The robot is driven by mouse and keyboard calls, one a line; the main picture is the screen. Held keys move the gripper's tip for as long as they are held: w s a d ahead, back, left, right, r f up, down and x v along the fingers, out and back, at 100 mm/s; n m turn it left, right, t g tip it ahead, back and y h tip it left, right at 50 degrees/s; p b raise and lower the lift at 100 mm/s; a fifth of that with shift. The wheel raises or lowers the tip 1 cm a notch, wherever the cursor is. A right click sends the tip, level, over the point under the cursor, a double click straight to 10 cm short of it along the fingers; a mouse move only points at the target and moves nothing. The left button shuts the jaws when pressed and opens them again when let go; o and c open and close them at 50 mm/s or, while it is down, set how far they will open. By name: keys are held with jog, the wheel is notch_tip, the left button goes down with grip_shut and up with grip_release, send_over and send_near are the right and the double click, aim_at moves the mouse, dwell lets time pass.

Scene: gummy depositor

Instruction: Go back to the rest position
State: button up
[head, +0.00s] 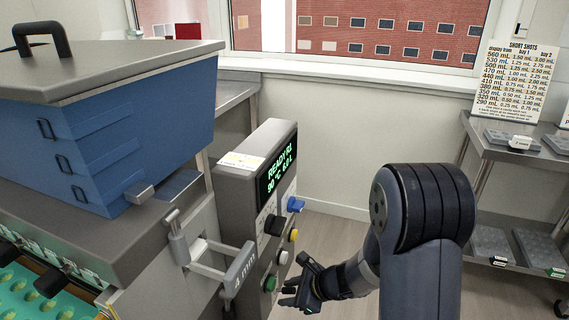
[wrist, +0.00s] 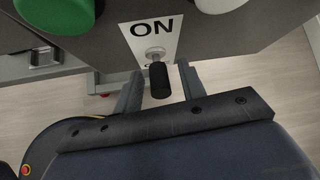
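My gripper (head: 303,287) is low in front of the control panel (head: 233,187) in the head view, at the end of my bent arm. In the wrist view my gripper (wrist: 159,82) is open, one finger on each side of a black-tipped toggle switch (wrist: 158,80). Gaps show between the switch tip and both fingers. An "ON" label (wrist: 152,28) is beside the switch. A lit display (head: 279,174) on the panel reads "READY", with 90 °C below.
Near my gripper, the panel carries a green button (head: 270,284), a white one (head: 283,257), a yellow one (head: 293,235) and a blue knob (head: 295,204). The blue hopper (head: 130,140) stands left. A shelf rack (head: 500,150) is at right. Open floor (head: 335,232) lies between.

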jog(key=shift+d+f+t+y+b, duration=0.1)
jog(key=shift+f+t+y+b, duration=0.35)
jog(key=shift+y+b, duration=1)
jog(key=shift+d+f+t+y+b, duration=0.1)
jog(key=shift+f+t+y+b, duration=0.35)
jog(key=shift+b, duration=1.8)
jog(key=y+b, duration=0.1)
jog(key=b, duration=0.1)
jog(key=f+t+y+b, duration=0.1)
jog(key=b, duration=0.2)
jog(key=y+b, duration=0.2)
jog(key=shift+a+f+t, duration=0.25)
jog(key=shift+f+t, duration=0.05)
jog(key=shift+d+r+m, duration=0.25)
jog(key=shift+m, duration=0.05)
jog(key=p+v, duration=0.2)
jog(key=v, duration=0.8)
jog(key=shift+s, duration=0.15)
